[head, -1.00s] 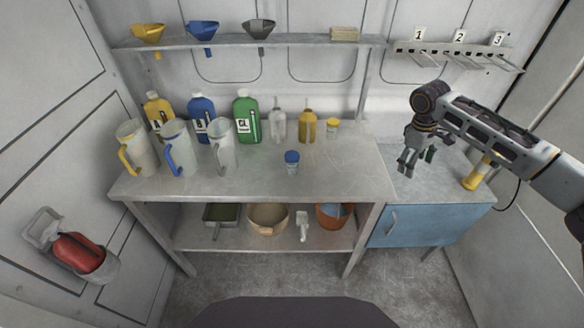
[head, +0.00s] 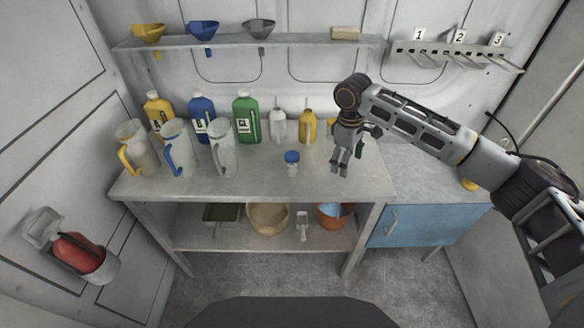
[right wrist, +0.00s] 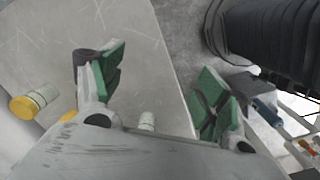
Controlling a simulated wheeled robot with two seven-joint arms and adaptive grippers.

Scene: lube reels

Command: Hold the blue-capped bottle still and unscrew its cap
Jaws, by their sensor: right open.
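The blue-capped bottle is a small clear bottle (head: 292,170) with a blue cap (head: 292,156). It stands upright on the grey worktop, right of the middle, with nothing touching it. My right gripper (head: 341,170) points down over the worktop, to the right of the bottle and apart from it. Its green-padded fingers (right wrist: 160,88) are spread wide and empty in the right wrist view. A small pale object (right wrist: 147,120) is partly hidden by the gripper body there; I cannot tell whether it is the bottle. My left gripper is not in view.
Jugs (head: 222,148), large bottles (head: 246,118), a clear squirt bottle (head: 278,127) and an amber one (head: 307,127) stand behind and left. A yellow-lidded jar shows in the right wrist view (right wrist: 35,102). The worktop's front middle (head: 240,182) is clear.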

